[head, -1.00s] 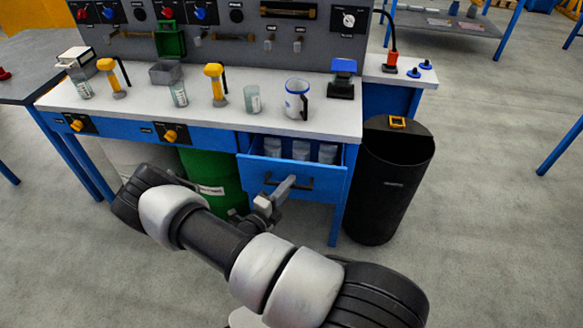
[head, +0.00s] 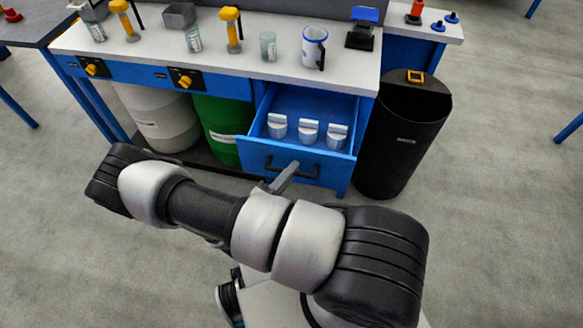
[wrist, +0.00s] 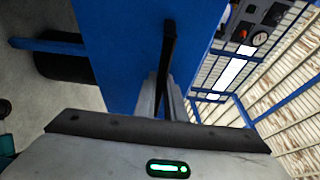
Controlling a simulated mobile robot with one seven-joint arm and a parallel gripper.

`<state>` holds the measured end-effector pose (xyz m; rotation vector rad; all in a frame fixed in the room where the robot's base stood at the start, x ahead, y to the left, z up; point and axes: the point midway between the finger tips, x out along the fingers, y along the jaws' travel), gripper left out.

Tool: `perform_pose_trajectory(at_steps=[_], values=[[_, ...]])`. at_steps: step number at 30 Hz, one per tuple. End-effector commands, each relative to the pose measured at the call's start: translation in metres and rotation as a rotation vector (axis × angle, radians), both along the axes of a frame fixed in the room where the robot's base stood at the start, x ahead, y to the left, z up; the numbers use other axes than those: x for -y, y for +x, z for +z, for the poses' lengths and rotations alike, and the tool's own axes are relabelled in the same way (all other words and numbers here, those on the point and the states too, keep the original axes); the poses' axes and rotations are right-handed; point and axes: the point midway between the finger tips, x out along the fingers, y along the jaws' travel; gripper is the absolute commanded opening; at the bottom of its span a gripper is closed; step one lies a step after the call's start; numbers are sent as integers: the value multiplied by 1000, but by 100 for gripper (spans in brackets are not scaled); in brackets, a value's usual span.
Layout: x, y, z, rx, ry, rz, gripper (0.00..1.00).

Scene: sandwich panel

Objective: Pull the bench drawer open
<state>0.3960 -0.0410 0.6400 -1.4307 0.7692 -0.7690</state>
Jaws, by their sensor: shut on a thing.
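The blue bench drawer (head: 262,155) stands well out from the bench (head: 140,62), with three grey-white items (head: 308,131) in a row inside. Its black bar handle (head: 306,172) is on the front face. My gripper (head: 288,172) is at the handle, partly hidden by my arm in the head view. In the wrist view the fingers (wrist: 163,95) close around the dark handle bar (wrist: 168,52), in front of the blue drawer front (wrist: 120,60).
A black bin (head: 400,150) stands just right of the drawer. A green barrel (head: 222,125) and a pale barrel (head: 155,120) stand under the bench at left. A mug (head: 314,48) and other items sit on top. Floor is free at right.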

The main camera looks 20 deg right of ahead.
Motion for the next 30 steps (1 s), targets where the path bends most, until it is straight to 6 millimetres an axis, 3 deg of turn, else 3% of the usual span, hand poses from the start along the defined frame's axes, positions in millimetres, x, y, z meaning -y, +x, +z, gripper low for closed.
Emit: perform_pose_trajectory(at_steps=[6, 7, 10, 22, 30], values=[[0, 0, 0, 1, -1, -1, 0], [0, 0, 0, 1, -1, -1, 15], [0, 0, 0, 1, -1, -1, 29], [-8, -4, 0, 0, 1, 2, 29], [-54, -34, 0, -1, 3, 4, 29]])
